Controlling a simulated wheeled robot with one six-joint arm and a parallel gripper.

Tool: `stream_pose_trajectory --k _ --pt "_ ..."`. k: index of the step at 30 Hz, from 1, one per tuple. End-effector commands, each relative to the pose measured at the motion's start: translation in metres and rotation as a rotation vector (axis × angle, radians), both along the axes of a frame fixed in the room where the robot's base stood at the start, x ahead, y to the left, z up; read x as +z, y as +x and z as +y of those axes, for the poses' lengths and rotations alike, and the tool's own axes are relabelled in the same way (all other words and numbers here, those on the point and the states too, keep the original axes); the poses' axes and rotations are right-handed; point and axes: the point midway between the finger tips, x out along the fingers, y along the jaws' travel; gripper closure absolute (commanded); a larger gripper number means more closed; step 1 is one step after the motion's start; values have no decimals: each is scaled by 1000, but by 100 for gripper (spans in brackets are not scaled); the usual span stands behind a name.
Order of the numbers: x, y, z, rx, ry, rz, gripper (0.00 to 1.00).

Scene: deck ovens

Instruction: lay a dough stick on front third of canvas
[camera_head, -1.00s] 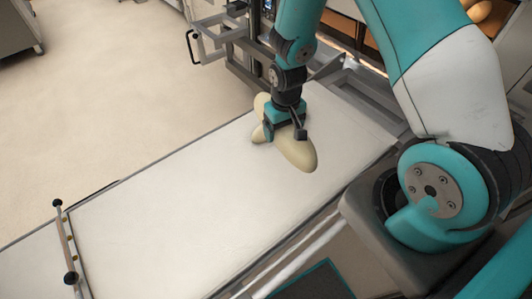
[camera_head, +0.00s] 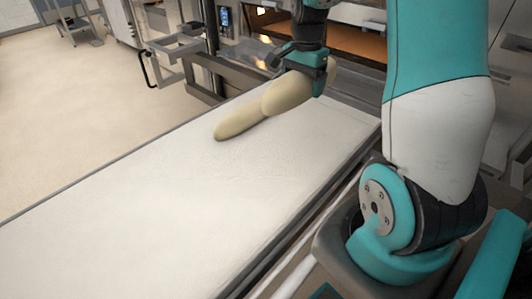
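The canvas (camera_head: 150,210) is a long pale loader belt running from the lower left to the oven end at the upper right. One dough stick (camera_head: 237,124) lies on it near the oven end. My gripper (camera_head: 303,63) is over the far right part of the canvas, shut on a second pale dough stick (camera_head: 288,94). The held stick overlaps the lying one in the picture. I cannot tell whether they touch, or whether the held stick touches the canvas. The fingertips are partly hidden by the gripper body and the dough.
A lit deck oven (camera_head: 350,40) stands beyond the canvas's far end. A metal frame with a black handle (camera_head: 147,68) stands on the far left side. The near two thirds of the canvas are bare. Open floor (camera_head: 60,120) lies to the left.

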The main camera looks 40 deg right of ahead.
Motion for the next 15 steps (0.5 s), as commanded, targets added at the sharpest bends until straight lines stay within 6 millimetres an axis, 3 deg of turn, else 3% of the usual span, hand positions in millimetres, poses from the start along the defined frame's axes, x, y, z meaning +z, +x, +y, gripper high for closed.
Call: stream_pose_trajectory --k 5,15 --pt "-24 -2 -3 -27 2 4 48" --pt "-119 -2 -2 -23 3 6 48"
